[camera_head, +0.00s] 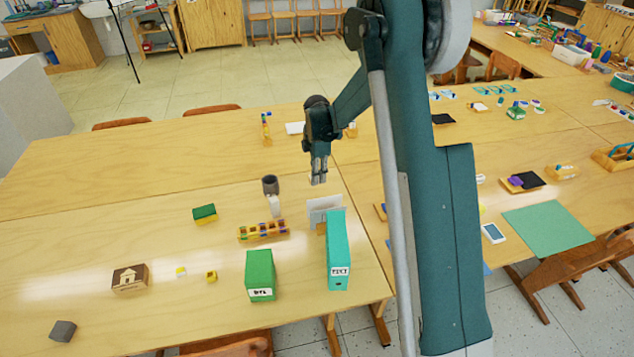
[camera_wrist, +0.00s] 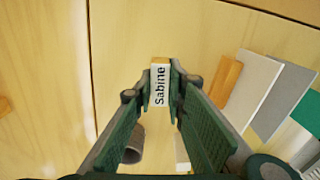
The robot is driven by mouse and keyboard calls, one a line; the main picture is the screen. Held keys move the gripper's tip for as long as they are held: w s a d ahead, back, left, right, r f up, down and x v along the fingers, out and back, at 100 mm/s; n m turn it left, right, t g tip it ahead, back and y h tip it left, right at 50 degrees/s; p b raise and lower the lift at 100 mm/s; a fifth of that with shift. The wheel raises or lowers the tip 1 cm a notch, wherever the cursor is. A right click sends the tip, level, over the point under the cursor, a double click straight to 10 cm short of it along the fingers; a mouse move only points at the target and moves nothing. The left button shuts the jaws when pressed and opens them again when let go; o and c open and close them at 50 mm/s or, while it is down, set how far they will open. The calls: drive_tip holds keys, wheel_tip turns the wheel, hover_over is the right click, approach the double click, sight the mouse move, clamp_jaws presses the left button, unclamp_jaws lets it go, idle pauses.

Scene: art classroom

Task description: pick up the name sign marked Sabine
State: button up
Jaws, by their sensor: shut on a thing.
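The name sign marked Sabine (camera_wrist: 159,86) is a small wooden block with a white face and black lettering, upright in the wrist view. My gripper (camera_wrist: 161,88) is shut on it, with one green finger on each side. In the head view my gripper (camera_head: 319,180) points down above the table, near the seam between two tabletops. The sign cannot be made out clearly there. The wrist view shows bare wood behind the sign; the gap to the tabletop is hard to judge.
A dark cup (camera_head: 270,185) stands just left of my gripper. White and grey panels in a wooden holder (camera_head: 319,213), a teal binder (camera_head: 338,250) and a green binder (camera_head: 260,274) stand in front of it. The far left tabletop (camera_head: 170,160) is mostly clear.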

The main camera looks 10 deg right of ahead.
drive_tip(key=shift+r+p, duration=0.3)
drive_tip(key=shift+r, duration=1.95)
